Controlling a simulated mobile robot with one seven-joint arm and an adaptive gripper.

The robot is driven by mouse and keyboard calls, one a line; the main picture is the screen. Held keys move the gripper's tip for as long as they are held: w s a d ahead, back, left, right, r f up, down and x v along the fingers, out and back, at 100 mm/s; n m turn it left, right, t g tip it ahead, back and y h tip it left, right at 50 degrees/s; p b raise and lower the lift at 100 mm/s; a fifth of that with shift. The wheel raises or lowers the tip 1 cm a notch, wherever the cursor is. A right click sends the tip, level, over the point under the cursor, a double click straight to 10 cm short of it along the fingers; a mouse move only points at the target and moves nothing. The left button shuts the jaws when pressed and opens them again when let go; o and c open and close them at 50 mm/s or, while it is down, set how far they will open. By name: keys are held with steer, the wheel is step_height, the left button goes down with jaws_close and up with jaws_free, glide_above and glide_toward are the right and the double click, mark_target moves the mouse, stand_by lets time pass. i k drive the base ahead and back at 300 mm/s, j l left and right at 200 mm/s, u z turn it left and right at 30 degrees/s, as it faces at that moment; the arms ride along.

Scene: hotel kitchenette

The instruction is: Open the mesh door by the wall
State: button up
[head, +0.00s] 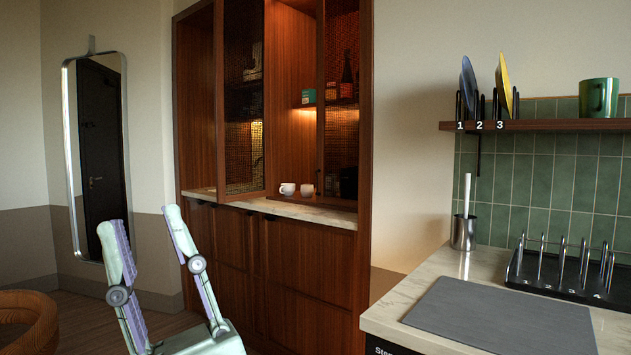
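A tall reddish-brown wooden cabinet (366,130) stands against the wall, with mesh panels in its upper part. One mesh door (244,110) is left of centre, with a dark wooden frame. A second mesh door (341,125) is at the right end, beside the pale wall. Between them is an uncovered gap showing the lit inside. I cannot tell how either door is hinged or slides. My gripper (140,222) is at the lower left, fingers pointing up and spread apart, with nothing between them.
White cups (287,189) stand on the cabinet's pale ledge (300,209). A stone counter (455,285) at right holds a grey mat (500,316), a metal cup (463,233) and a black rack (565,270). A wall mirror (97,160) and round wooden piece (30,312) are at left.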

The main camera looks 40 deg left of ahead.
mark_target(321, 196)
steer(key=i+j, duration=0.15)
steer(key=j, duration=0.25)
steer(key=i+j, duration=0.15)
steer(key=j, duration=0.25)
steer(key=i+j+z, duration=0.1)
steer(key=j, duration=0.25)
steer(key=i+j, duration=0.2)
steer(key=j, duration=0.2)
steer(key=i+j+z, duration=0.1)
steer(key=j, duration=0.3)
steer(key=i+j, duration=0.15)
steer(key=j, duration=0.25)
steer(key=i+j, duration=0.2)
steer(key=j, duration=0.15)
steer(key=i+j+z, duration=0.1)
steer(key=i+j, duration=0.15)
steer(key=j, duration=0.15)
steer(key=i+j, duration=0.2)
steer(key=j, duration=0.15)
steer(key=i+j, duration=0.4)
steer(key=i+j+z, duration=0.15)
steer(key=i+j, duration=0.25)
steer(key=j, duration=0.15)
